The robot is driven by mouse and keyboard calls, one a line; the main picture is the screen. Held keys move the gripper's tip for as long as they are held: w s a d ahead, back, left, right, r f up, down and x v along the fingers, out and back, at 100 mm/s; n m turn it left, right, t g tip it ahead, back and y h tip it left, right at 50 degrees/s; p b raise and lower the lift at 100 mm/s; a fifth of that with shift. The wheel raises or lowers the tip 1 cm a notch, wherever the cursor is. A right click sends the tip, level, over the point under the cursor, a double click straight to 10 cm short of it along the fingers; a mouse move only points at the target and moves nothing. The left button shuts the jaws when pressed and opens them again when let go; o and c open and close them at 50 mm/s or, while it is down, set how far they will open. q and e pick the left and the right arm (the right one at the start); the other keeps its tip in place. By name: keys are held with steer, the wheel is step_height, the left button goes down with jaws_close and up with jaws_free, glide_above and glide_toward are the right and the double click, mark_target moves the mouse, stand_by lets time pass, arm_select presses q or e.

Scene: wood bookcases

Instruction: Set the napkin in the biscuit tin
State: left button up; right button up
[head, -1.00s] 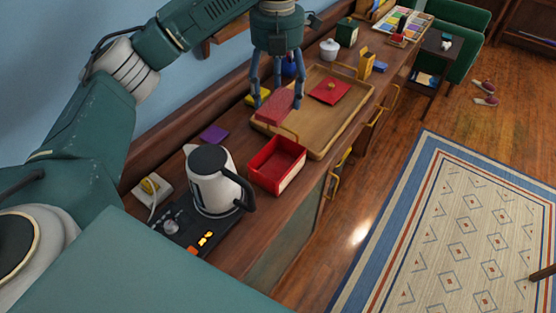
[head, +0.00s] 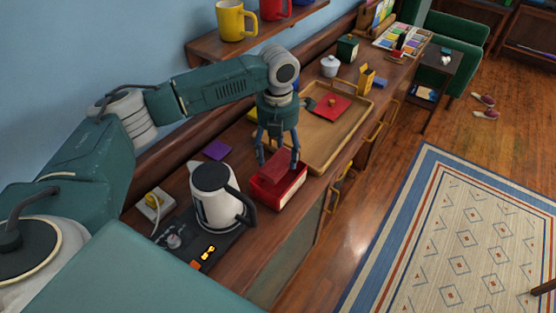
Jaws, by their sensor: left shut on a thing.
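The biscuit tin (head: 288,194) is an open red box on the wooden counter, between the kettle and the wooden tray. My left gripper (head: 278,165) points down over it, shut on the napkin (head: 277,173), a flat dull-red folded piece. The napkin is at the tin's opening, level with the rim or slightly inside; I cannot tell whether it touches the tin. The fingers hide part of the napkin and the tin's far side. My right gripper is not in view.
The kettle (head: 215,196) stands close to the tin on the left. The wooden tray (head: 318,150) lies just beyond the tin. A purple square (head: 217,150) lies near the wall. A shelf with a yellow mug (head: 236,20) and a red mug hangs above.

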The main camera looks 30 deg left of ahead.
mark_target(278, 157)
arm_select(q)
step_height(278, 157, down, 4)
steer(key=shift+r, duration=0.2)
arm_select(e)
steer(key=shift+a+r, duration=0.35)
arm_select(q)
steer(key=shift+f, duration=0.2)
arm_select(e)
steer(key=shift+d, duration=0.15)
arm_select(q)
steer(key=shift+f, duration=0.45)
steer(key=o, duration=1)
steer(key=shift+c, duration=0.2)
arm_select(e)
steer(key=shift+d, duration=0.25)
arm_select(q)
steer(key=shift+r, duration=0.1)
step_height(278, 157, up, 13)
steer(key=shift+r+b, duration=0.1)
steer(key=shift+b, duration=1)
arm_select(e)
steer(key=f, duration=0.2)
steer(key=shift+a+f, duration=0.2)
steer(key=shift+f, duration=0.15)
arm_select(q)
steer(key=shift+s, duration=0.1)
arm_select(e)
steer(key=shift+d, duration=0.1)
